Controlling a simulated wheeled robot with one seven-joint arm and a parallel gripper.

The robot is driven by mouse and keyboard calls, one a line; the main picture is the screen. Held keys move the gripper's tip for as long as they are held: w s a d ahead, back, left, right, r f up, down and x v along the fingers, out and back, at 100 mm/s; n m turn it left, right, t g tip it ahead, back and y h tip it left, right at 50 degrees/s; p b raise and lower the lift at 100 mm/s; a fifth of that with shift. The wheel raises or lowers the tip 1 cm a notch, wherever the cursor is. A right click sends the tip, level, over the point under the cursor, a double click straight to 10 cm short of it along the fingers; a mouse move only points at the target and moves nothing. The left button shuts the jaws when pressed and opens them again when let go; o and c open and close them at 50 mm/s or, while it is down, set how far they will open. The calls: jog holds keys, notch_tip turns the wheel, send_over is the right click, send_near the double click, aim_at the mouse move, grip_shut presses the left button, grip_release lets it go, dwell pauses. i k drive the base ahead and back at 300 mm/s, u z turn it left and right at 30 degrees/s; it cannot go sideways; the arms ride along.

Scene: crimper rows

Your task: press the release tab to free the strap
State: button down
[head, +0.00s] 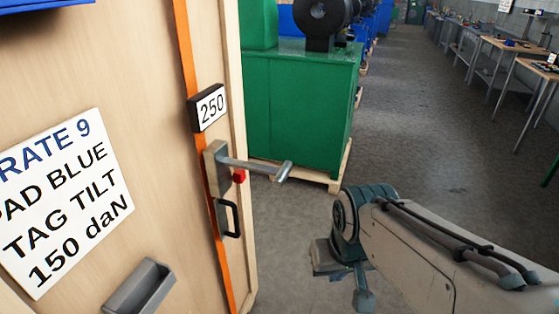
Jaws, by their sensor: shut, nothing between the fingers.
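An orange strap (186,45) runs down the face of a pale wooden crate (120,60) at the left. A grey tensioner (216,172) sits on the strap, with a long metal lever (252,167) sticking out to the right. A small red tab (239,175) is beside the tensioner, just under the lever's root. A black handle (236,218) is below it. My gripper (345,285) is low on the right, apart from the crate and the tab. It is shut and empty; its fingertips are hard to make out.
A sign (62,203) reads "RATE 9, PAD BLUE, TAG TILT, 150 daN". A grey holder (140,289) is below. A green machine (300,105) stands behind on a pallet. Aisle floor (420,130) is clear; benches line the right.

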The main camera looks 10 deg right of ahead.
aim_at(239, 176)
jog(key=z, duration=0.55)
jog(key=k, duration=0.65)
jog(key=z, duration=0.5)
jog(key=i, duration=1.15)
jog(key=u, duration=0.9)
